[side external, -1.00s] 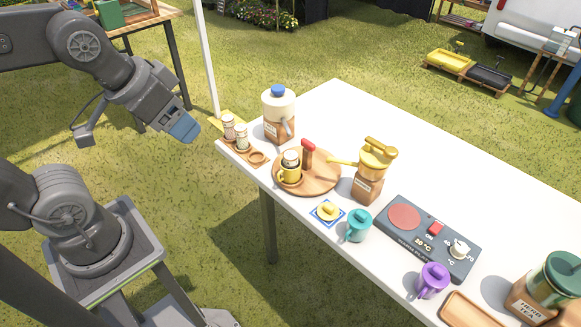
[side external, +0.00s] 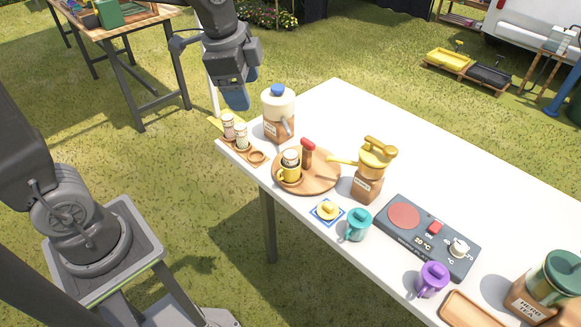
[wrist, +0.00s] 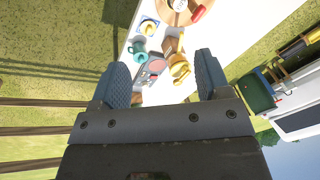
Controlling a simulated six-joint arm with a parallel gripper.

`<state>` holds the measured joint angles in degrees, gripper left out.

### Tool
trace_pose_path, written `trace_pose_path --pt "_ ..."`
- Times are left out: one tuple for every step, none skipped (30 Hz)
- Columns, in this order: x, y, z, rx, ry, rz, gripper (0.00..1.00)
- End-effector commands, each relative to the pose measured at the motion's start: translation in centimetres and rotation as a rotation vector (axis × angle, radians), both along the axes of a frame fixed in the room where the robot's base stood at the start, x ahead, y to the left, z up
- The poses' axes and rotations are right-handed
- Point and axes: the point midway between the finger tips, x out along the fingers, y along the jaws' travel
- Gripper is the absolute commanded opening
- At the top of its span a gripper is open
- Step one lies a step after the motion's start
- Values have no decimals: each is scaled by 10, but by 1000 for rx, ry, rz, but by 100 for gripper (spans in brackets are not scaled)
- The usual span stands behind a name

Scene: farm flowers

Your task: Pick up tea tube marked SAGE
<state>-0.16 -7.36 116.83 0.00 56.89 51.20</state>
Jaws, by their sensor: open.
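The rack's front ring is empty. A third similar tube (side external: 290,159) stands in the yellow mug (side external: 289,175) on the round wooden board. The labels are too small to read, so I cannot tell which is SAGE. My gripper (side external: 237,98) points down in the air, above and behind the rack, near the jug. In the wrist view my gripper (wrist: 162,78) has its two blue-grey fingers wide apart with nothing held.
A jug with a blue cap (side external: 279,115) stands close to the rack. The round board (side external: 322,182), yellow pot (side external: 370,170), teal mug (side external: 358,225), hot plate (side external: 410,220), purple mug (side external: 432,280) and herb tea jar (side external: 550,285) line the table. The table's far side is clear.

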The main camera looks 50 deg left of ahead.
Motion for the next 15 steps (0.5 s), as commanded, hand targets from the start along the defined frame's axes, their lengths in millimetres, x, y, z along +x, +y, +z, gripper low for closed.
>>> trace_pose_path --pt "19 0 -10 21 36 -93 70" --pt "28 0 -15 34 54 -153 70" --pt "41 1 -22 48 79 -236 70" --pt "51 1 -28 57 96 -297 70" --pt "60 1 -35 66 111 -357 70" --pt "71 1 -43 75 132 -433 70" --pt "79 1 -50 80 146 -489 70" --pt "86 1 -56 84 159 -539 70" --pt "94 1 -65 89 175 -603 70" --pt "100 1 -71 91 185 -644 70" --pt "105 1 -76 93 193 -682 70" --pt "110 1 -82 96 204 -727 70" --pt "113 1 -86 97 209 -755 70" --pt "116 2 -89 96 215 -778 70" --pt "118 2 -92 97 219 -801 70"
